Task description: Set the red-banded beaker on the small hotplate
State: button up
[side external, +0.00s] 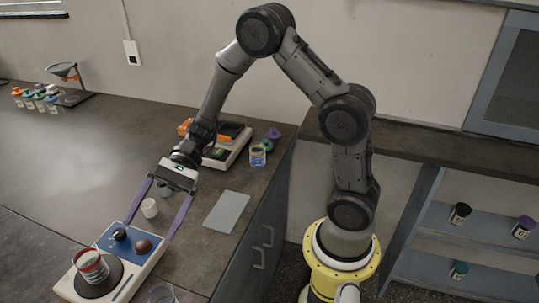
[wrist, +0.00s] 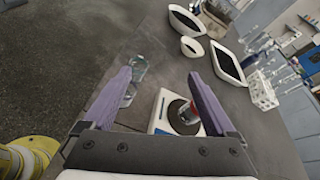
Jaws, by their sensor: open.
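The red-banded beaker (side external: 90,264) stands upright on the dark round plate of the small hotplate (side external: 121,284), at the lower left of the side view. The hotplate has a white body, a blue panel, and a black and a red knob. In the wrist view the hotplate (wrist: 157,112) shows between the fingers, with the beaker (wrist: 187,113) partly hidden by the right finger. My gripper (side external: 151,229) has its long purple fingers spread wide above the knob end of the hotplate. It is empty and apart from the beaker. The fingers also show in the wrist view (wrist: 160,78).
A grey pad (side external: 227,212) lies to the right. The left bench is mostly clear.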

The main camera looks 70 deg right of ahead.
jog(key=s+d+r+n+t+h, duration=0.3)
jog(key=s+d+r+n+h, duration=0.1)
jog(key=s+d+n+h, duration=0.2)
jog(key=s+d+r+n+t+h, duration=0.2)
jog(key=s+d+r+n+h, duration=0.2)
jog(key=s+d+n+h, duration=0.3)
jog(key=s+d+h, duration=0.1)
jog(key=s+d, duration=0.2)
jog(key=s, duration=0.2)
jog(key=shift+s+r+t, duration=0.35)
jog(key=shift+r+t, duration=0.05)
jog(key=shift+c, duration=0.2)
dwell(0.9)
